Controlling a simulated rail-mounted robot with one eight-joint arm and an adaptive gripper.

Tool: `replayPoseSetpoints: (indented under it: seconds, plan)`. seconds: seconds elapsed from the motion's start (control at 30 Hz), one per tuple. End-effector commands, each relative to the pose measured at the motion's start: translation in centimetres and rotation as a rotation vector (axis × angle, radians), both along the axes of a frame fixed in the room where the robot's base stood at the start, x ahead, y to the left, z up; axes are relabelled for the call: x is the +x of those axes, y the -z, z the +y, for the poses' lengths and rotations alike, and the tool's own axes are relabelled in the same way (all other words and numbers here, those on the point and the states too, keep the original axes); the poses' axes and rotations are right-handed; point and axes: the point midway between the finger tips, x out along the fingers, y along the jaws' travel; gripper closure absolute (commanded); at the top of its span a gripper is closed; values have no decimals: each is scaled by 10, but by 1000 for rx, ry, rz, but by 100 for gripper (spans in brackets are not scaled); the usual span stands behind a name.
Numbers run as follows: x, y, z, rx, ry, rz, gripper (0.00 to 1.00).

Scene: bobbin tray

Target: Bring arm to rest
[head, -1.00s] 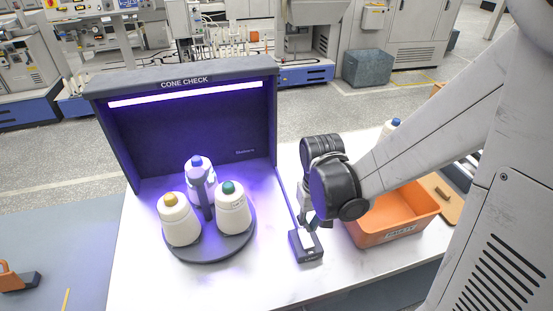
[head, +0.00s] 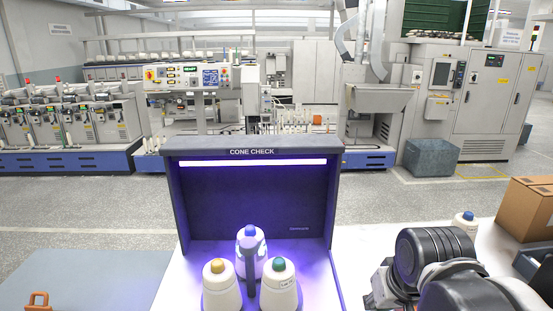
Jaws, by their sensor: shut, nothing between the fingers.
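My arm shows at the lower right, with its black wrist joints (head: 425,258) above the white table. A grey link hangs on the left side of these joints and runs out of the bottom of the picture. My gripper's fingers are below the picture's edge and not visible. The cone check booth (head: 255,146) stands in the middle with its light strip lit. In front of it are a yellow-tipped cone (head: 221,288), a blue-tipped cone (head: 250,243) and a green-tipped cone (head: 279,290), all upright around a grey post.
Another blue-tipped cone (head: 465,225) stands behind my wrist. A cardboard box (head: 527,207) is at the right. A grey bin (head: 431,158) sits on the floor behind. Textile machines line the back. The space above the table between booth and arm is clear.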

Motion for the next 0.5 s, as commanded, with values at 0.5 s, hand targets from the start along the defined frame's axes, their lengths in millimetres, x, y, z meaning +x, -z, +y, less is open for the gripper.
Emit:
replayPoseSetpoints:
  seconds: [0.5]
  plan:
    - [-35, -25, 0, 7, 13, -213, 100]
